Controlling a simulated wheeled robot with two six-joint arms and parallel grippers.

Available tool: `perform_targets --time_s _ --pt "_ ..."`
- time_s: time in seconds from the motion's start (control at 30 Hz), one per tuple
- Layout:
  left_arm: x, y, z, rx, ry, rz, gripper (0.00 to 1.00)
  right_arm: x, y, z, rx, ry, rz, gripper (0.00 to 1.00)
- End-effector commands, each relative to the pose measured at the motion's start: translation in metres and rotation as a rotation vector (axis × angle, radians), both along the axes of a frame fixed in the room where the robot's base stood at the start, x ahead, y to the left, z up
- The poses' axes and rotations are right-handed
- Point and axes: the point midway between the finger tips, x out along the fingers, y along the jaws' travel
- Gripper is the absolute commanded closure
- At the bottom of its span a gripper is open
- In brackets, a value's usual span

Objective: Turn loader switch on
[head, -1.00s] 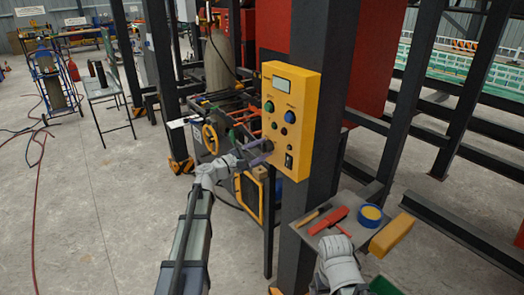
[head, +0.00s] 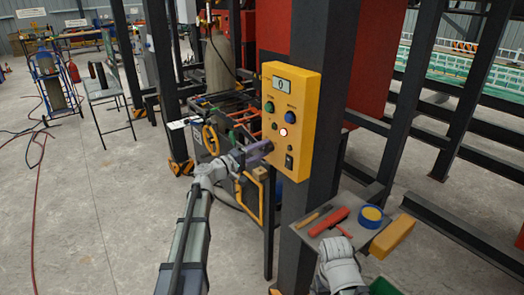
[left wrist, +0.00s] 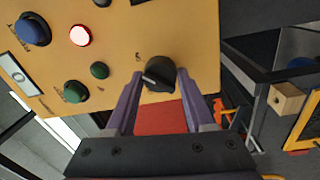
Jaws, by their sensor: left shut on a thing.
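The yellow control box (head: 290,120) is mounted on a dark post. It bears a display (head: 281,83) showing 0, green and blue buttons, a lit red-white lamp (head: 283,132) and a black switch (head: 289,162) low on the right. My left gripper (head: 268,147) is at the box's left side. In the left wrist view, my left gripper (left wrist: 159,88) has its purple fingers on both sides of a black rotary knob (left wrist: 158,73), shut on it. The lit lamp also shows there (left wrist: 80,35). My right arm shows at the bottom, but its fingers are not visible.
A small shelf (head: 322,233) on the post holds a red tool, a blue-and-yellow roll (head: 371,216) and a yellow block (head: 392,236). A cart with coloured bars (head: 225,120) stands behind my left gripper.

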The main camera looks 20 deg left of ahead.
Motion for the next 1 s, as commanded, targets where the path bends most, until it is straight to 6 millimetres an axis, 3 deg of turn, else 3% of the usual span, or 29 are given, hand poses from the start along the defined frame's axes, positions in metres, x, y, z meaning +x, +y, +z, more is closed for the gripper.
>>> perform_targets --time_s 0.67,0.7,0.93,1.0 --pt "-0.0017 -0.0014 -0.0017 0.050 -0.033 -0.005 1.00 0.0000 0.0000 -0.0007 0.000 0.000 0.000 0.00" --pt "-0.0017 -0.0014 -0.0018 0.050 -0.033 -0.005 0.44 0.0000 0.0000 -0.0007 0.000 0.000 0.000 0.00" --pt "-0.0009 -0.0008 -0.0011 0.046 -0.032 -0.002 0.18 0.0000 -0.0001 -0.0005 0.000 0.000 0.000 0.00" --pt "-0.0008 -0.0006 -0.0009 0.046 -0.033 -0.002 0.17 0.0000 0.0000 -0.0004 0.000 0.000 0.000 0.00"
